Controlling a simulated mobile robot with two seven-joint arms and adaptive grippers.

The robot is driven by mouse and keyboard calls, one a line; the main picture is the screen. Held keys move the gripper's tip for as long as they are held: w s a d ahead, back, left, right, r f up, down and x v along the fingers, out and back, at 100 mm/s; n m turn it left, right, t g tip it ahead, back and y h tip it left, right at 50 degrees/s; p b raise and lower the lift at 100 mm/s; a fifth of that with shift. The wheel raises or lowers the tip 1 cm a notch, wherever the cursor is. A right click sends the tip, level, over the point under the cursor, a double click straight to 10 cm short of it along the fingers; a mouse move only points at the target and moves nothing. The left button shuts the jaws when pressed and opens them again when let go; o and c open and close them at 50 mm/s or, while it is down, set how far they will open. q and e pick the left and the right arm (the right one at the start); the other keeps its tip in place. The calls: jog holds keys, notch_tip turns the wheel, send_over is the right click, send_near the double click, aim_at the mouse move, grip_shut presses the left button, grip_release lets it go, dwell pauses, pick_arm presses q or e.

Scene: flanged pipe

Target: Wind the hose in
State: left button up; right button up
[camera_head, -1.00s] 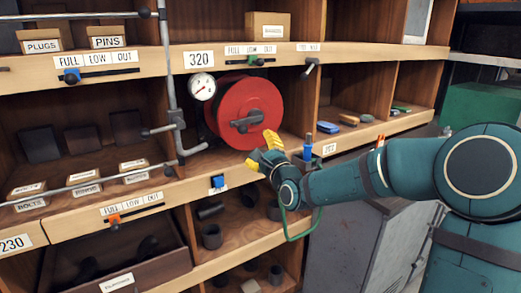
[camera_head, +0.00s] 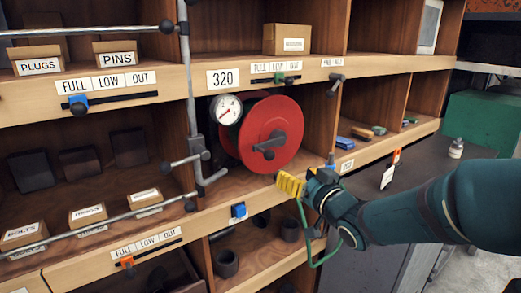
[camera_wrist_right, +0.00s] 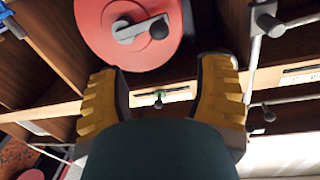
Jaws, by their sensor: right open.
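A red hose reel (camera_head: 262,133) stands on the middle shelf with a dark crank handle (camera_head: 268,147) on its face. The reel also shows upside down in the right wrist view (camera_wrist_right: 95,38), with its crank and round knob (camera_wrist_right: 158,28). A green hose (camera_head: 303,240) hangs in a loop below the shelf edge, partly behind my right gripper. My right gripper (camera_head: 290,185) has yellow fingers and is in front of the shelf edge, below the reel and apart from the crank. In the wrist view its fingers (camera_wrist_right: 158,98) are spread and empty. My left gripper is not in view.
A pressure gauge (camera_head: 225,108) sits at the reel's upper left. A grey pipe frame with levers (camera_head: 197,157) stands left of the reel. A blue slider (camera_head: 238,210) is on the shelf edge. A dark cabinet top (camera_head: 400,178) lies to the right.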

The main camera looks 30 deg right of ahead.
aim_at(273, 157)
jog(key=w, duration=0.4)
jog(key=w+b, duration=0.1)
jog(key=w, duration=0.4)
jog(key=w+b, duration=0.1)
jog(key=w, duration=0.3)
jog(key=shift+w+d, duration=0.2)
jog(key=shift+d, duration=0.1)
grip_shut()
